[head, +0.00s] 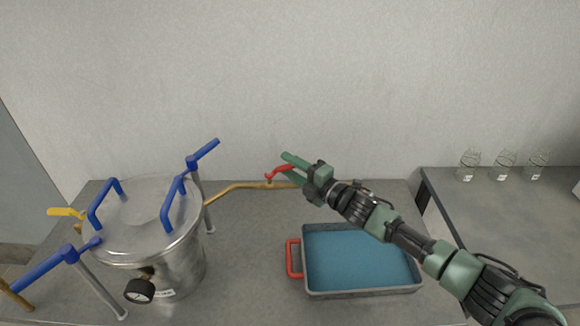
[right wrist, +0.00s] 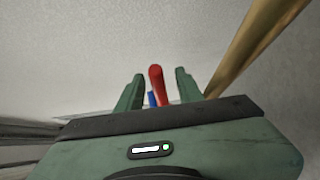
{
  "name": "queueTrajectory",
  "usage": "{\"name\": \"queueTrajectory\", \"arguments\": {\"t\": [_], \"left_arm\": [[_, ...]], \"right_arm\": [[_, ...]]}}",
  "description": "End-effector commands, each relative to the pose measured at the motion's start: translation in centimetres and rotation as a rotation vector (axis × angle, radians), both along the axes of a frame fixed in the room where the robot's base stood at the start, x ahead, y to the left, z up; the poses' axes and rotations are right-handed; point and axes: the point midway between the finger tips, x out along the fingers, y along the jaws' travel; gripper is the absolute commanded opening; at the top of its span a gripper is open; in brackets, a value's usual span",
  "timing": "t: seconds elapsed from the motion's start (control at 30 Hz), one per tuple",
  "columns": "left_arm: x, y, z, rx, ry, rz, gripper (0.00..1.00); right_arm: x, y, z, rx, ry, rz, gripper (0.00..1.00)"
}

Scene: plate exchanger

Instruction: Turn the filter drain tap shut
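A steel filter vessel (head: 170,255) stands on the left of the bench. A brass pipe (head: 237,187) runs from it to the right and carries a tap with a red lever handle (head: 278,172). My right gripper (head: 287,165) is at this red handle, its fingers pointing left. In the right wrist view the red handle (right wrist: 156,84) stands between the two open fingers (right wrist: 158,88), with gaps on both sides. A second lever, yellow (head: 66,212), sits at the vessel's left side. No label shows which tap is the drain. My left gripper is out of view.
Blue-handled clamps (head: 203,153) and a pressure gauge (head: 139,291) stick out from the vessel. A grey tray with a blue inside and red handle (head: 361,293) lies below my right arm. Several glass jars (head: 503,166) stand on the right bench. The wall is close behind.

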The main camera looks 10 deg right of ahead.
Motion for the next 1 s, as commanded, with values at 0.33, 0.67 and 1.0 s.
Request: {"name": "queueTrajectory", "arguments": {"t": [0.33,0.67,1.0], "left_arm": [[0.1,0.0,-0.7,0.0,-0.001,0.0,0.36],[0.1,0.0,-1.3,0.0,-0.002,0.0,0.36],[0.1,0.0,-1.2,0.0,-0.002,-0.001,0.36]], "right_arm": [[-2.9,-2.4,-0.3,-0.002,0.001,-0.001,0.36],[-6.0,-4.7,-0.1,-0.001,0.001,0.0,0.36],[-6.2,-4.7,0.0,0.005,0.004,0.0,0.17]]}}
